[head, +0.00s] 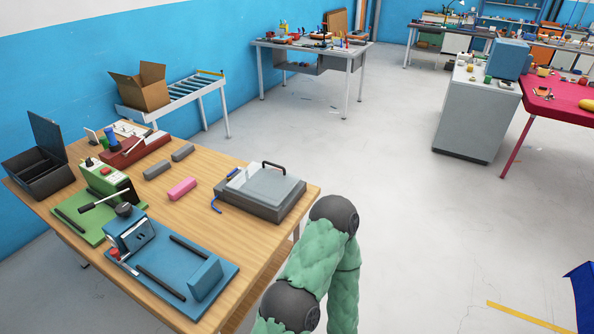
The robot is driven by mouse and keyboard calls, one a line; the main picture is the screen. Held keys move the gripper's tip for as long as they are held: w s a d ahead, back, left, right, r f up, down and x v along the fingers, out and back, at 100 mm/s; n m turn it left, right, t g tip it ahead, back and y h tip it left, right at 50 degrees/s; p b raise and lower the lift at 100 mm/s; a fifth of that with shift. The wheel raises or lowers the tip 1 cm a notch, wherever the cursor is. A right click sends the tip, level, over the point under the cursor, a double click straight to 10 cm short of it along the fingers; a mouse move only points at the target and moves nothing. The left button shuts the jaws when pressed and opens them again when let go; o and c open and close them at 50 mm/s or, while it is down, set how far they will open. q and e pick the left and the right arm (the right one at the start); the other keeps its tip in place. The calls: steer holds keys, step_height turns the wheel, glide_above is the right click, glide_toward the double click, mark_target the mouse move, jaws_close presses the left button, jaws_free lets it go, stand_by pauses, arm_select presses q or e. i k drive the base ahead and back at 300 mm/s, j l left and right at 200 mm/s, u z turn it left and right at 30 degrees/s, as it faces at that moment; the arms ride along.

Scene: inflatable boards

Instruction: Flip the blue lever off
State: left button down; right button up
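A thin, bent blue lever (215,206) sticks out at the left side of a grey box-shaped device (262,192) with a black handle on top, near the right edge of the wooden table. A blue machine (131,234) on a blue base plate stands at the table's front, with a black-gripped metal lever (103,200) beside it. Which of these the task calls the blue lever is not certain. One of my arms, in a green padded sleeve, rises at the bottom centre, right of the table. Neither gripper shows.
The wooden table (235,248) also holds a pink block (182,189), two grey blocks, a green machine (107,178), a red device (135,149) and an open dark case (42,165). Bare floor lies right of the table. A grey cabinet (470,120) stands farther back.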

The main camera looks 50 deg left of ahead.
mark_target(228, 176)
steer(key=k+j+z, duration=0.2)
steer(key=z, duration=0.2)
steer(key=k+j+z, duration=0.1)
steer(key=k+z, duration=0.7)
steer(key=k+l+z, duration=0.1)
steer(key=k+z, duration=0.25)
steer(key=k+j+u, duration=0.25)
steer(key=k+j, duration=1.1)
steer(key=k+j+u, duration=0.1)
steer(key=j, duration=0.25)
steer(key=k+j+u, duration=0.1)
steer(key=j, duration=0.3)
steer(key=k, duration=0.05)
